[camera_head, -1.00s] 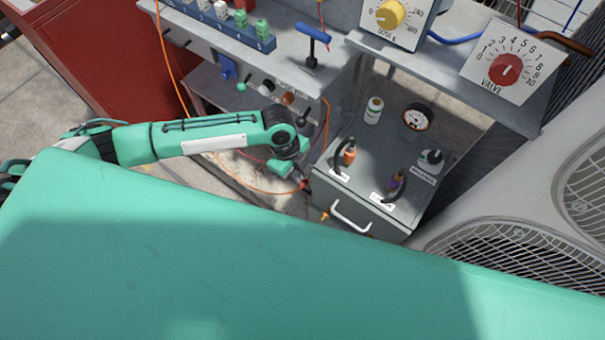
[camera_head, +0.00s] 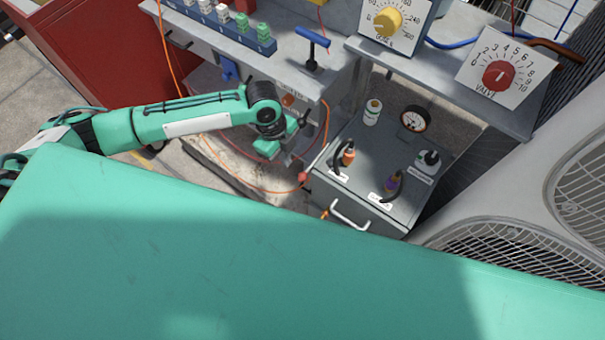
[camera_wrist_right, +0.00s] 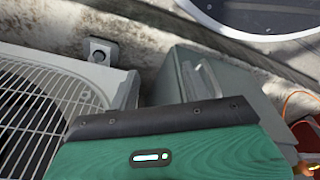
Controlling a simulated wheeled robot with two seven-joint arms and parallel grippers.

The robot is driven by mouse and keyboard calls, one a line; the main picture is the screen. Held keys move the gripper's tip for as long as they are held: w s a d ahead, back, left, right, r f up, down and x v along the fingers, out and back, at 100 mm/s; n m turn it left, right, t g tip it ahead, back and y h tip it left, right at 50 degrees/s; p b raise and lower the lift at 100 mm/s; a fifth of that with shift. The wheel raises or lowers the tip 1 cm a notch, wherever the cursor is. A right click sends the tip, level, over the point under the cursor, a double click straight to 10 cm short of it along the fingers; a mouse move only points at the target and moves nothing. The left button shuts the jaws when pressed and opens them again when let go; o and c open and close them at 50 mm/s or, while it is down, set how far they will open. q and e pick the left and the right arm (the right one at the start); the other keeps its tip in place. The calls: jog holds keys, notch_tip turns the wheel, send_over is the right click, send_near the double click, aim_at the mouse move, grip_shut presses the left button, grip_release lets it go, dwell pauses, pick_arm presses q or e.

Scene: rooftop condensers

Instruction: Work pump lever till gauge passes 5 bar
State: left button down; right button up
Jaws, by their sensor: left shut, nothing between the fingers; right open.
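A short black-knobbed lever (camera_head: 304,119) sticks out below that shelf, just right of my left wrist. My left gripper (camera_head: 266,150) is shut and empty, pointing down before the lower bench, partly hidden by its wrist. In the right wrist view, the green housing of my right gripper (camera_wrist_right: 165,120) fills the bottom; its fingertips are hidden.
A red valve dial (camera_head: 498,75) and a yellow dial (camera_head: 388,22) stand on the right shelf. Orange hoses hang near my left gripper. A condenser with fan grilles (camera_head: 500,245) is at right; a red cabinet (camera_head: 110,60) at left.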

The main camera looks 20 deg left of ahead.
pick_arm(q)
jog(key=v, duration=0.9)
pick_arm(e)
jog(key=shift+s+d+f, duration=0.15)
jog(key=shift+s+f, duration=0.2)
jog(key=shift+f, duration=0.4)
